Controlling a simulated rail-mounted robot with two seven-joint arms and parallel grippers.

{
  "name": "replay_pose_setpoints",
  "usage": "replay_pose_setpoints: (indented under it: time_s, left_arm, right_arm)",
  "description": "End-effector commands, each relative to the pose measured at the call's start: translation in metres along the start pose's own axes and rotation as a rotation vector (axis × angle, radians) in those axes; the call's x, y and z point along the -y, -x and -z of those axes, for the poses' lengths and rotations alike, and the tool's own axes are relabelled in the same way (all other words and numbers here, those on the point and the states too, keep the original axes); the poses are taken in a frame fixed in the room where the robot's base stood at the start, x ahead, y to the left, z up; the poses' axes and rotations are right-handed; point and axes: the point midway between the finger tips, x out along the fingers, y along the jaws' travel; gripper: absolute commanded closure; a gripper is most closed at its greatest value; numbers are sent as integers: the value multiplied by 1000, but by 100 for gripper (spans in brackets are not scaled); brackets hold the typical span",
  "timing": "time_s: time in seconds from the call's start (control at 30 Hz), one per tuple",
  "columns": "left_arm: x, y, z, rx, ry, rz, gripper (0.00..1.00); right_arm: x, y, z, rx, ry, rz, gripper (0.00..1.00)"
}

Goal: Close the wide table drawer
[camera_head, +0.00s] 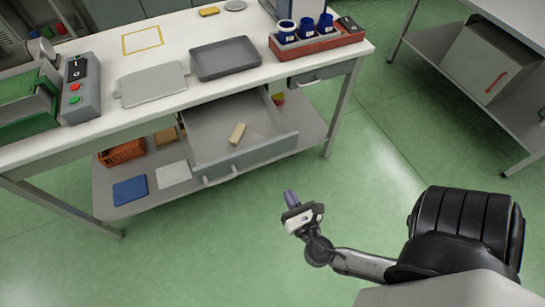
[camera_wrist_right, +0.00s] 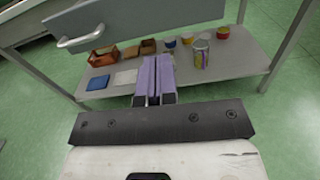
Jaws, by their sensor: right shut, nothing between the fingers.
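The wide table drawer (camera_head: 252,153) is pulled out from under the white table. A small tan block (camera_head: 237,134) lies inside it. Its grey front has a bar handle at the left, and the handle (camera_wrist_right: 80,40) also shows at the upper left in the right wrist view. My right gripper (camera_head: 290,198) is in front of the drawer, to the right of its handle and apart from it. Its purple fingers (camera_wrist_right: 154,78) are shut with nothing between them. My left gripper is not in view.
The white table (camera_head: 185,45) carries a grey tray (camera_head: 225,58), a red rack (camera_head: 318,40) with blue cups and a button box (camera_head: 80,90). A smaller drawer (camera_head: 320,74) sits under its right end. The lower shelf (camera_head: 105,192) holds several items. Green floor in front is clear.

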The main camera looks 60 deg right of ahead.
Motion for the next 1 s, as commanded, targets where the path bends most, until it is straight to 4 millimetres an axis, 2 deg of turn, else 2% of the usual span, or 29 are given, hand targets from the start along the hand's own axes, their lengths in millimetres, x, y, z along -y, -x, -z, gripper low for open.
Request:
replay_pose_setpoints:
  time_s: [0.17,0.27,0.7,1.0]
  left_arm:
    - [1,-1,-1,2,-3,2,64]
    - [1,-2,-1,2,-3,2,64]
    - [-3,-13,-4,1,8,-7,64]
    - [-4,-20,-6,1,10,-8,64]
  right_arm:
    - [0,-6,0,2,66,1,100]
    - [0,-17,0,3,70,2,100]
    - [1,-97,0,3,68,2,100]
    - [1,-131,1,0,67,3,100]
